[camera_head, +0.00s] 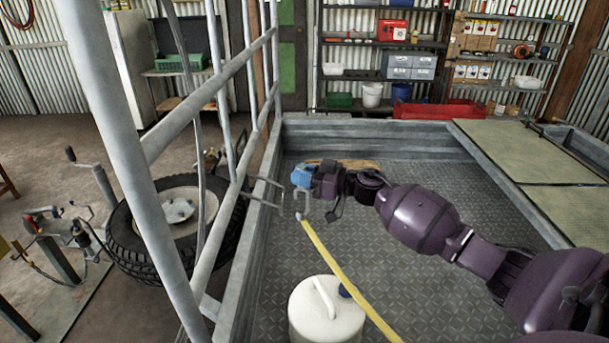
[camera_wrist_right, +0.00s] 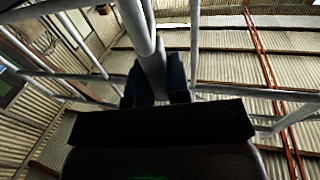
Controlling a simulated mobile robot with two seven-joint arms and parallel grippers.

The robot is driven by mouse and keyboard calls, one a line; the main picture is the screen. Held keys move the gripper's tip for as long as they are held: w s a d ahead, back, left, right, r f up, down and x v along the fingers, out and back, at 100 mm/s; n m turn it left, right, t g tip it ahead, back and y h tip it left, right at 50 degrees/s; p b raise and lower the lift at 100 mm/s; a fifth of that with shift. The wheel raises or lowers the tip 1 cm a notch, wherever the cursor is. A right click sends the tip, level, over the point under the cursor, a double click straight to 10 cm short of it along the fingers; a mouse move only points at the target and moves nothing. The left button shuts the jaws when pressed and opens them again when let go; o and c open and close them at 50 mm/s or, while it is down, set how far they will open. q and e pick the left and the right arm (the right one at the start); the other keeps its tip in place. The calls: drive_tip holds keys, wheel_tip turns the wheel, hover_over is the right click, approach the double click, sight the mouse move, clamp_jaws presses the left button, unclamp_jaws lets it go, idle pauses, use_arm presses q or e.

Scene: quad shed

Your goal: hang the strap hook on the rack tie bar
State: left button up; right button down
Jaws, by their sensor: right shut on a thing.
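The strap hook (camera_head: 302,206) is a grey metal hook at the end of a yellow strap (camera_head: 347,275). My right gripper (camera_head: 301,177), with blue fingertips, is shut on the hook, which hangs below the fingertips over the trailer bed. In the right wrist view a grey metal piece stands between the fingers (camera_wrist_right: 158,82). A thin grey U-shaped bar (camera_head: 266,191), which looks like the rack tie bar, juts from the rack side just left of the hook. The hook appears apart from it, though depth is hard to judge. My left gripper is out of view.
Grey rack tubes (camera_head: 205,95) rise along the left of the trailer bed (camera_head: 410,195). A white container (camera_head: 326,312) stands in the bed near the strap. A wheel (camera_head: 178,212) lies left of the rack. Shelves and a red tray (camera_head: 440,110) are behind.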

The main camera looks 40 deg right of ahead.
drive_tip(key=shift+w+a+f+b, duration=0.3)
drive_tip(key=shift+f+b, duration=0.05)
drive_tip(key=shift+f, duration=0.15)
drive_tip(key=shift+w+a+r, duration=0.2)
drive_tip(key=shift+w+a, duration=0.05)
drive_tip(key=shift+w, duration=0.15)
drive_tip(key=shift+p+x, duration=0.35)
drive_tip(key=shift+x, duration=1.4)
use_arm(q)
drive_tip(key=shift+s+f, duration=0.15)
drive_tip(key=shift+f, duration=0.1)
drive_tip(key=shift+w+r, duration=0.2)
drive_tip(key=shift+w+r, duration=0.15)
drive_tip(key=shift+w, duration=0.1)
